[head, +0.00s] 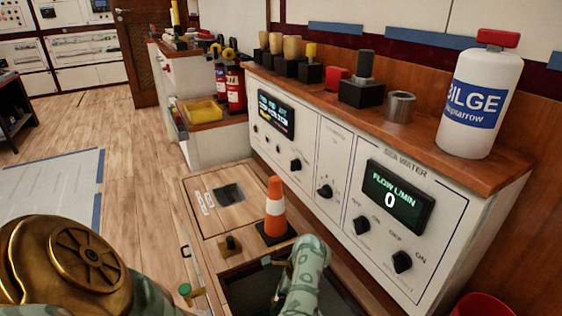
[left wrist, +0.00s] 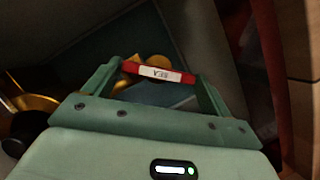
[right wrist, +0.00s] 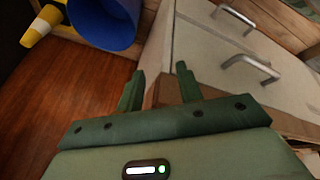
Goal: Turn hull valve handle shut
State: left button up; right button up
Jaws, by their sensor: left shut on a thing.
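The red valve handle (left wrist: 185,77) with a white label, upside down and seemingly reading SEA, lies between the fingers of my left gripper (left wrist: 154,71) in the left wrist view. The left gripper is shut on it. Brass-coloured round parts (left wrist: 153,64) show behind the handle in the dark. In the head view a green arm of mine reaches down into the open floor hatch (head: 245,290); the handle and gripper are hidden there. My right gripper (right wrist: 158,88) has its fingers apart with nothing between them, near white cabinet fronts.
The white panel (head: 330,180) shows FLOW L/MIN 0 on its display (head: 397,196). An orange and white cone (head: 275,208) stands beside the hatch. A white BILGE bottle (head: 480,100) stands on the wooden counter. A blue bucket (right wrist: 105,22) and metal handles (right wrist: 250,70) show near the right gripper.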

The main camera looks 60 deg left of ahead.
pick_arm(q)
jog(key=n, duration=0.2)
jog(key=n+g+h, duration=0.1)
jog(key=n, duration=0.1)
jog(key=shift+w+a+n, duration=0.15)
jog(key=shift+a+n, duration=0.05)
jog(key=shift+n, duration=0.1)
jog(key=shift+a+n+h, duration=0.1)
jog(key=shift+n+h, duration=0.8)
jog(key=shift+n, duration=0.7)
jog(key=o, duration=0.9)
jog(key=shift+c, duration=0.2)
jog(key=shift+r, duration=0.1)
